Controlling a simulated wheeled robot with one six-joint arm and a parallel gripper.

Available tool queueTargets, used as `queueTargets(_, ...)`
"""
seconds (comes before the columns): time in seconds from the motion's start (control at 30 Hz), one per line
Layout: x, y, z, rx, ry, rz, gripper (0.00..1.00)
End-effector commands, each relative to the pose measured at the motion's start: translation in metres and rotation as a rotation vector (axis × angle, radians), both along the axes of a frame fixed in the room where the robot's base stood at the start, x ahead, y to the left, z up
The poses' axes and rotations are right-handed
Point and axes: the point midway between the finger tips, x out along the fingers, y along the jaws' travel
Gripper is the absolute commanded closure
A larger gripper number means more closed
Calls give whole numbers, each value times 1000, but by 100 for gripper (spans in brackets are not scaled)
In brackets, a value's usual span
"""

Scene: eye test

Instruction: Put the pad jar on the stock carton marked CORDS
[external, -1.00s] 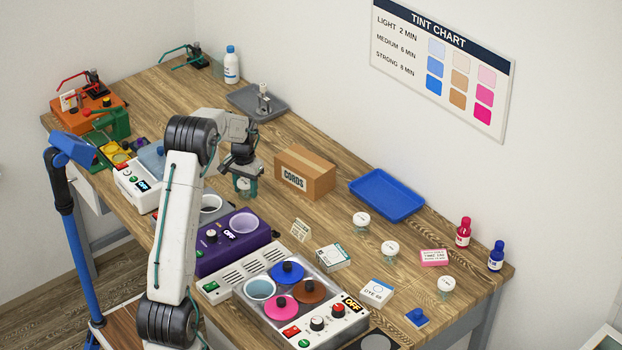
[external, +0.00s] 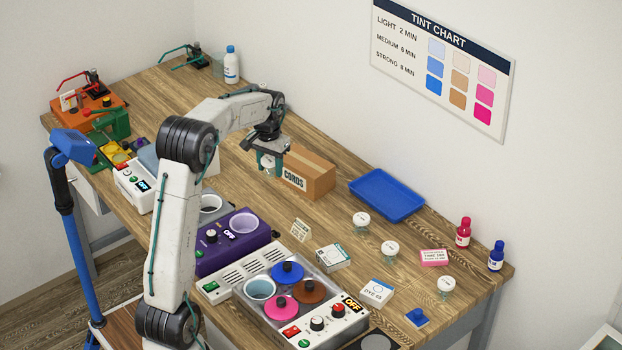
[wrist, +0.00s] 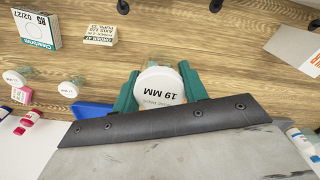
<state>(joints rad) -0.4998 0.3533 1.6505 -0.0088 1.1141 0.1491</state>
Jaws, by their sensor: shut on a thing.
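The stock carton marked CORDS (external: 318,180) is a brown cardboard box with a white label, standing on the table left of a blue tray. My gripper (external: 271,163) is shut on a jar (external: 266,160) with a white lid. In the wrist view the jar (wrist: 160,90) sits between the green fingers of my gripper (wrist: 158,72), its lid reading "19 MM"; the smaller print is not clear. In the external view the gripper and jar overlap the carton's left end. Whether the jar is over the carton or in front of it is hard to tell.
The blue tray (external: 386,195) lies right of the carton. Similar white-lidded jars (external: 361,220) stand at the right, near small boxes and dye bottles (external: 463,232). A purple warmer (external: 232,240) stands in front. The table just left of the carton looks clear.

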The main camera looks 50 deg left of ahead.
Motion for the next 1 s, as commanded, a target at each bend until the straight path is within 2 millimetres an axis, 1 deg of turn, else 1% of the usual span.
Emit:
queueTargets(0.03, -4, -14, 1, -3, 3, 14, 80)
queueTargets(0.1, -11, -23, -2, -8, 14, 56, 80)
queueTargets(0.17, -13, -24, -6, -11, 22, 90, 80)
queueTargets(0.23, -5, -21, -8, -12, 23, 111, 80)
queueTargets(0.37, 23, -12, -11, -12, 22, 116, 80)
queueTargets(0.6, 85, 8, -18, -12, 23, 116, 80)
queueTargets(0.7, 108, 14, -20, -12, 22, 115, 80)
queueTargets(0.8, 123, 19, -20, -12, 21, 115, 80)
queueTargets(1.0, 135, 23, -21, -12, 21, 115, 80)
